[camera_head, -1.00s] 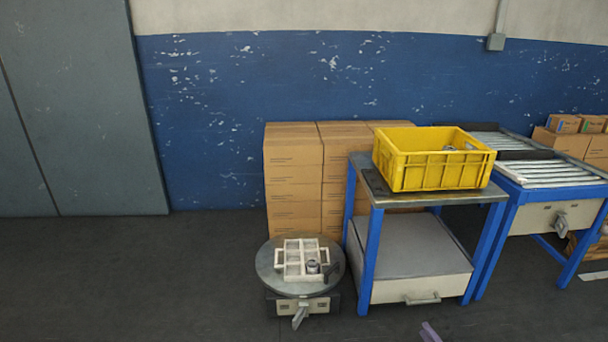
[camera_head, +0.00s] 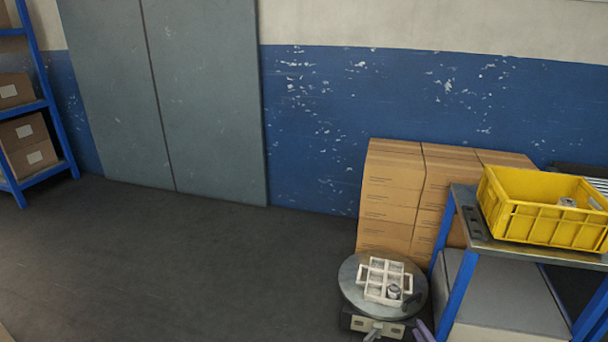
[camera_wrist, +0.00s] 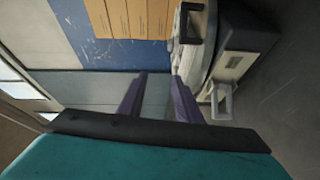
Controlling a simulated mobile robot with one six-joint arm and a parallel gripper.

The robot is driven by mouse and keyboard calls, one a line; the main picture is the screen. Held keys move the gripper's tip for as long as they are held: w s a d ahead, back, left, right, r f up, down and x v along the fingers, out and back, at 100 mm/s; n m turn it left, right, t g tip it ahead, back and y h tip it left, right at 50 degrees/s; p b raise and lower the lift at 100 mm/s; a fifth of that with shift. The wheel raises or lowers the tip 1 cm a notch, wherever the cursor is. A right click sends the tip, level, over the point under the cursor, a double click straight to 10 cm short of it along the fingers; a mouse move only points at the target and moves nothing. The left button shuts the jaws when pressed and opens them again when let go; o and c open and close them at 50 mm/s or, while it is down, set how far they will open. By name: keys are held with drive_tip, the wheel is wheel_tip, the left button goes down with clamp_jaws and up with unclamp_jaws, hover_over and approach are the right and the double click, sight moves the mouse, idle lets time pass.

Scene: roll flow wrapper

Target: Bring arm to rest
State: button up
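My gripper shows in the wrist view (camera_wrist: 160,88) as two purple fingers held apart, with nothing between them. In the head view only a small purple part of it (camera_head: 424,331) shows at the bottom edge, just right of the round table's base. The rest of my arm is out of the head view. The wrist view is turned sideways, with the round table and its base to the right of the fingers.
A white divided tray (camera_head: 371,286) holding a grey roll-like part (camera_head: 393,291) sits on the round table (camera_head: 352,296). A yellow crate (camera_head: 545,225) stands on a blue-legged table (camera_head: 457,265). Stacked cartons (camera_head: 392,200) stand behind. The floor at left (camera_head: 190,265) is clear.

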drive_tip(key=w+a+r+m+g+h+p, duration=0.1)
drive_tip(key=a+r+m+p, duration=0.15)
drive_tip(key=a, duration=0.45)
drive_tip(key=w+a+r+m+g+p, duration=0.1)
drive_tip(key=w+a+r+g+p, duration=0.15)
drive_tip(key=a, duration=0.45)
drive_tip(key=s+a+r+m+g+h+p, duration=0.1)
drive_tip(key=s+a+m+g+h+p, duration=0.15)
drive_tip(key=s+a+p, duration=0.4)
drive_tip(key=s+a+r+m+g, duration=0.1)
drive_tip(key=s+a+m+g, duration=0.2)
drive_tip(key=s, duration=0.9)
drive_tip(key=s+a+r+m+g+p, duration=0.1)
drive_tip(key=s+a+m+g, duration=0.2)
drive_tip(key=s, duration=1)
drive_tip(key=s+a+r+m+g+y, duration=0.1)
drive_tip(key=s+a+m+g, duration=0.3)
drive_tip(key=s+g, duration=0.6)
drive_tip(key=s+m, duration=0.2)
drive_tip(key=shift+s+r+m+g, duration=0.25)
drive_tip(key=shift+s+m+g, duration=0.05)
drive_tip(key=shift+s, duration=0.05)
